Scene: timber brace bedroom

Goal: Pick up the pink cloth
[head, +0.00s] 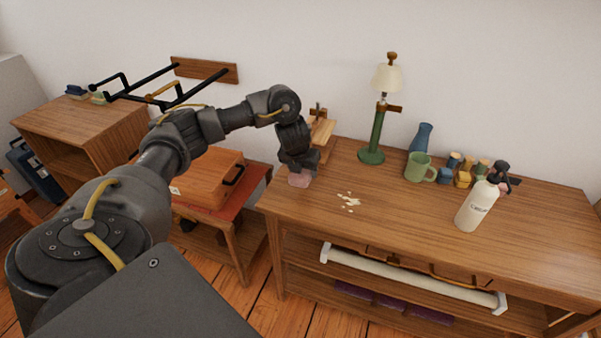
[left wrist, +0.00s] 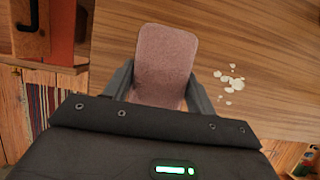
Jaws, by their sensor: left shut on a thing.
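The pink cloth (head: 300,179) is at the left end of the wooden dresser top, under my left gripper (head: 297,170). In the left wrist view the pink cloth (left wrist: 166,62) is a rounded, flat-looking piece between the two fingers of my left gripper (left wrist: 160,88). The fingers are shut on it, one at each side. I cannot tell whether the cloth touches the tabletop. My right gripper is not in view.
Pale crumbs (head: 349,202) lie just right of the cloth. A green lamp (head: 377,135), green mug (head: 418,168), blue vase (head: 422,138), small jars and a white spray bottle (head: 477,206) stand farther right.

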